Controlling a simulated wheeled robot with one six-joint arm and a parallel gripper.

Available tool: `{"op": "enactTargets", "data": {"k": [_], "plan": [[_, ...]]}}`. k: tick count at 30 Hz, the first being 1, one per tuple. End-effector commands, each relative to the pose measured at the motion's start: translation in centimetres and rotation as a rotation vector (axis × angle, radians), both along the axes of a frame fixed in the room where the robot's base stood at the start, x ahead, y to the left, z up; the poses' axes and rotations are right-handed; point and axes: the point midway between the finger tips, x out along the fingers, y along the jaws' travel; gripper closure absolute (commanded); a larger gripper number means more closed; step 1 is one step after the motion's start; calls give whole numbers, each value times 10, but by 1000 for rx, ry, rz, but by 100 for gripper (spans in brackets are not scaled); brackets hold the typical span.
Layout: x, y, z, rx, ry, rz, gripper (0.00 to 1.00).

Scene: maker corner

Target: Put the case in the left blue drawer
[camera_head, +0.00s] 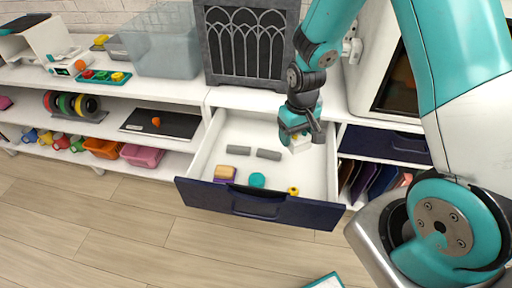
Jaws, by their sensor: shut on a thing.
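The left blue drawer (205,194) is pulled well open, with a dark blue front and a white inside. My gripper (299,136) is over the back right part of this drawer, pointing down. It is shut on a small whitish thing, which I take to be the case (300,146); the fingers hide much of it. The case seems to be above the drawer floor, though its exact height is hard to tell. The right blue drawer (385,145) is shut, partly behind my arm.
In the open drawer are grey bars (238,150), a tan and purple block (224,174), a teal round thing (257,180) and a small yellow thing (293,190). A dark arched panel (247,45) and a clear bin (160,45) stand on the top.

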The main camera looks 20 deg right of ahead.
Motion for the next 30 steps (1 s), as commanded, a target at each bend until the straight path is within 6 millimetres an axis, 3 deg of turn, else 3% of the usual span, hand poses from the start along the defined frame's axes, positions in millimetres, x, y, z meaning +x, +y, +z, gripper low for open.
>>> {"op": "enactTargets", "data": {"k": [3, 9, 15, 19, 23, 30], "plan": [[14, -14, -12, -1, -10, 151, 62], [34, -43, -5, -4, -11, 545, 62], [38, -66, 12, -3, -6, 836, 62], [36, -72, 14, 1, -1, 913, 62], [35, -73, -10, 4, 4, 928, 62], [35, -74, -79, 4, 4, 924, 62]]}}
